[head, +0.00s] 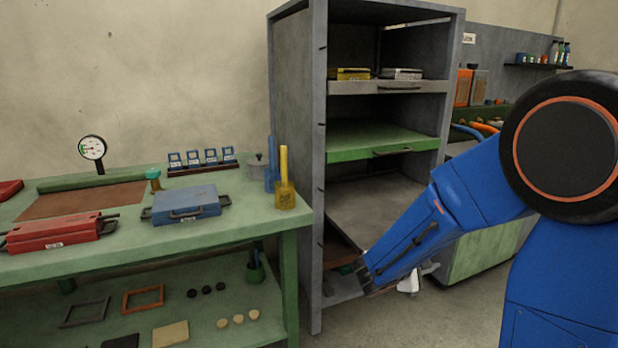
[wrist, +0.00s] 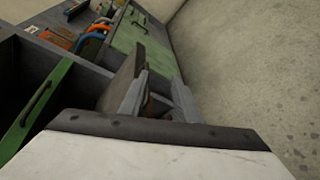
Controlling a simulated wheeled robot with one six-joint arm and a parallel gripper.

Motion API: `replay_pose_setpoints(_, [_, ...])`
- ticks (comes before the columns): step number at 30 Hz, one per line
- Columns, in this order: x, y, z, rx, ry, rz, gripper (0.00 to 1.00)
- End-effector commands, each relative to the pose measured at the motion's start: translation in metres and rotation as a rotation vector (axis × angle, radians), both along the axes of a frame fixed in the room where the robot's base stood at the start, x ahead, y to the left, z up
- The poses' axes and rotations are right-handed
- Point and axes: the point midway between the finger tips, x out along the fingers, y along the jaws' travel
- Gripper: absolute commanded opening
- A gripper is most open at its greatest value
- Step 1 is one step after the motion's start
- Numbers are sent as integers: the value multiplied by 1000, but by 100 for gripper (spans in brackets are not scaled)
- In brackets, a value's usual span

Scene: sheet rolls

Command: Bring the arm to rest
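My arm is the blue one in the head view. It reaches from the right side down to the left, ending in front of the lower part of the grey shelf cabinet (head: 292,130). My gripper (wrist: 160,84) shows in the wrist view with its two grey fingers apart and nothing seen held between them. In the head view the gripper is mostly hidden behind my forearm; only a pale bit shows below it, low over the floor.
A green workbench (head: 262,222) with a blue case (head: 186,206) and a red case (head: 55,233) stands left. The cabinet has a green drawer (head: 378,140), also near the wrist view's left edge (wrist: 38,105). A green cabinet (head: 482,252) stands behind my arm. Bare floor (head: 430,325) lies in front.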

Motion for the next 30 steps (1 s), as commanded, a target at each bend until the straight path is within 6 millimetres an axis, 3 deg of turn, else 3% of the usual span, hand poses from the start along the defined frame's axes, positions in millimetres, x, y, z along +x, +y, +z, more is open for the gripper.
replay_pose_setpoints(6, [-71,-33,18,180,-23,-206,30])
replay_pose_setpoints(14, [-150,-43,22,432,-50,-403,30])
replay_pose_setpoints(23, [-224,-20,20,765,-101,-558,30])
replay_pose_setpoints(30, [-266,17,23,1053,-159,-622,30])
